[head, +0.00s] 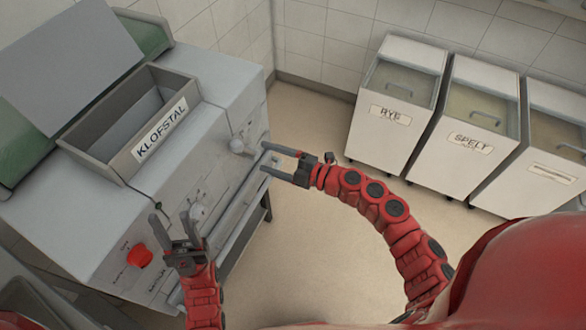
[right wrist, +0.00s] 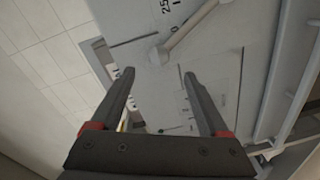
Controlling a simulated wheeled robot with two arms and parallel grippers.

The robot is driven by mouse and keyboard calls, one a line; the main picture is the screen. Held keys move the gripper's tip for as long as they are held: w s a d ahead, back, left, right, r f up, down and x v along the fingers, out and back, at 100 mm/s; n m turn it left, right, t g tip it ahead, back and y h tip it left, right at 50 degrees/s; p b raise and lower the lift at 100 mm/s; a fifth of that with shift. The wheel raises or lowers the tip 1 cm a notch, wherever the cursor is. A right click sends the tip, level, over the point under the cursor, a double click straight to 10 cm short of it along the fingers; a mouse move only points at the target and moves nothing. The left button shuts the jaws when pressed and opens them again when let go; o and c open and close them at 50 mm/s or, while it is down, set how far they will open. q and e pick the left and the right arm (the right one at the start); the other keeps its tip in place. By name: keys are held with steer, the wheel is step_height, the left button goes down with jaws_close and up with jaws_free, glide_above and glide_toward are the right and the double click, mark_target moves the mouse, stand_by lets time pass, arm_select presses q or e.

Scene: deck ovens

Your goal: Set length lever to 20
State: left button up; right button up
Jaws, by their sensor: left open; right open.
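A grey machine (head: 190,150) labelled KLOFSTAL stands at the left with two pale dial levers on its front panel. The farther lever (head: 240,146) is near the tips of my right gripper (head: 264,159), which is open, empty and apart from it. In the right wrist view a pale lever bar (right wrist: 188,32) runs from its hub up to the right, beyond the open fingers (right wrist: 158,74). A sideways number 25 is partly visible near the bar. The nearer lever (head: 198,212) is just right of my open, empty left gripper (head: 171,216). I cannot read which lever is length.
A red knob (head: 139,256) is low on the machine's front. A long rail (head: 238,205) runs along the machine's edge. Bins marked RYE (head: 390,115) and SPELT (head: 470,142), and another bin (head: 548,170), stand along the wall. Floor between them is clear.

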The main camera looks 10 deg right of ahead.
steer(key=b+v, duration=0.1)
steer(key=v, duration=0.6)
stand_by(0.3)
